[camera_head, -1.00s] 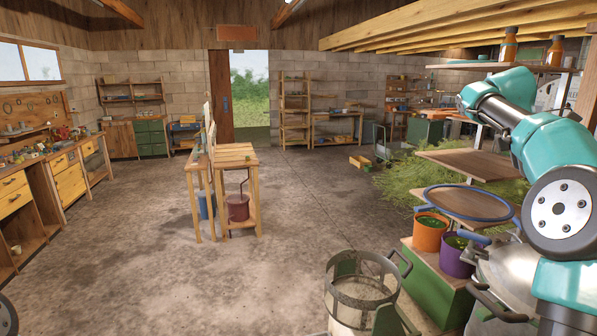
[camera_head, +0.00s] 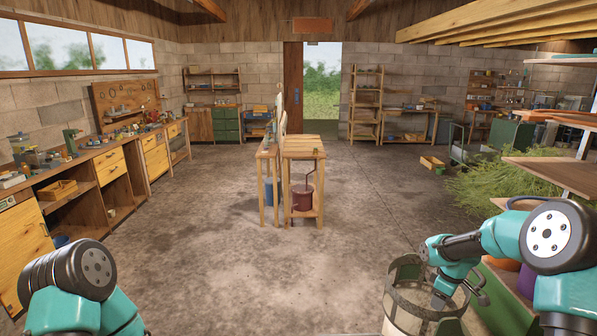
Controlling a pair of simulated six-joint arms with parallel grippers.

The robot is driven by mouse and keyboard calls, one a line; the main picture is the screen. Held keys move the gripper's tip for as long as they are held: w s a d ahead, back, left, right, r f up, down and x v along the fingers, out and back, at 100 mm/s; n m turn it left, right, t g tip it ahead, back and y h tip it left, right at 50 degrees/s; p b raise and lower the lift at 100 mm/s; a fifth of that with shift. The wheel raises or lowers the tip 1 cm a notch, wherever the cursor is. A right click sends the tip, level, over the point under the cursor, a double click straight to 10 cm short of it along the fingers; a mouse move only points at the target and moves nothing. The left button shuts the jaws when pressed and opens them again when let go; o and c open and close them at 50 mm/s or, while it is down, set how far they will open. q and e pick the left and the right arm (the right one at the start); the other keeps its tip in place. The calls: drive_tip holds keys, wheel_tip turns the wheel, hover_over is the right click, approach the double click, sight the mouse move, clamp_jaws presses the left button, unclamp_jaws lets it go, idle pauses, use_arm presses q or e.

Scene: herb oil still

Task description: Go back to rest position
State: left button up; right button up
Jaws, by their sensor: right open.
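My right arm comes in from the lower right, bent.
A wooden stand (camera_head: 303,147) with a dark red bucket (camera_head: 303,198) is mid-floor. A workbench (camera_head: 110,175) runs along the left wall. Cut greenery (camera_head: 510,180) and wooden shelves (camera_head: 560,173) are at right. The floor between my arms is clear.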

drive_tip(key=s+a+f+m+y, duration=0.2)
drive_tip(key=s+a+f, duration=0.3)
drive_tip(key=a+f, duration=0.6)
drive_tip(key=s+a+f+m, duration=0.4)
drive_tip(key=s+a, duration=0.3)
drive_tip(key=s, duration=0.2)
drive_tip(key=s+a+f+m+y, duration=0.1)
drive_tip(key=s+a+f+m, duration=0.2)
drive_tip(key=s+a+f, duration=0.4)
drive_tip(key=s, duration=0.3)
drive_tip(key=shift+s+f+m, duration=0.15)
drive_tip(key=shift+f+m, duration=0.15)
drive_tip(key=shift+m, duration=0.1)
drive_tip(key=shift+o, duration=0.2)
